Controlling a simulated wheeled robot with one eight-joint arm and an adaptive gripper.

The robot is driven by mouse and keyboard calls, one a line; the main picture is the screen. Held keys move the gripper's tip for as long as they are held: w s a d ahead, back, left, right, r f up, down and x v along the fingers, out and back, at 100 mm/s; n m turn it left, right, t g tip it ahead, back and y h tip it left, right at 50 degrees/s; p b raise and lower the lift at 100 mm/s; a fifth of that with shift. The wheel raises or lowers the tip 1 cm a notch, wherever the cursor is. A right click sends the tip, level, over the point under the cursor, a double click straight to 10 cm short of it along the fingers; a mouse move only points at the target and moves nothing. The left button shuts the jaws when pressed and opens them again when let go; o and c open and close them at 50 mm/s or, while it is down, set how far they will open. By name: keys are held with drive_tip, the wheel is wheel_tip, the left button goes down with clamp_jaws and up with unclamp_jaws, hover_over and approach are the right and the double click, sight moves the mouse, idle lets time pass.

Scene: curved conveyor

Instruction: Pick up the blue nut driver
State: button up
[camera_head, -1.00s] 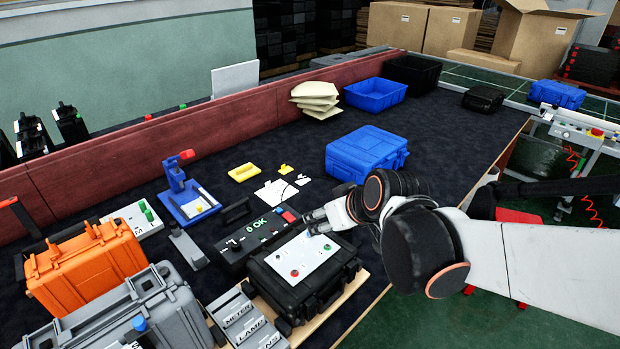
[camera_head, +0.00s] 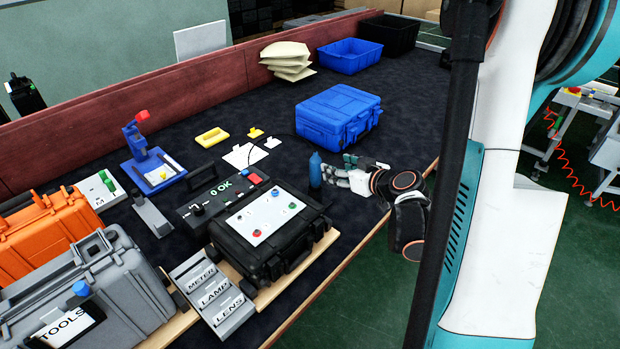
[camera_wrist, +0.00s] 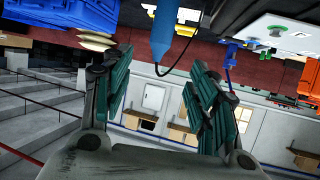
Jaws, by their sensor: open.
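A blue rounded handle, which looks like the nut driver (camera_head: 315,170), stands upright between the black case and the blue case.
The black case (camera_head: 270,235) with a white button panel is close at left. The blue case (camera_head: 339,115) is behind. A thin black cable (camera_wrist: 180,66) curves near the handle. The table's right edge is near.

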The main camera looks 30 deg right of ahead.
sight(319, 162)
drive_tip(key=b+x, duration=0.1)
drive_tip(key=x, duration=0.7)
drive_tip(key=shift+f, duration=0.1)
drive_tip(key=b+x, duration=0.2)
drive_tip(key=x, duration=0.3)
drive_tip(key=shift+f, duration=0.25)
drive_tip(key=shift+r, duration=0.1)
clamp_jaws()
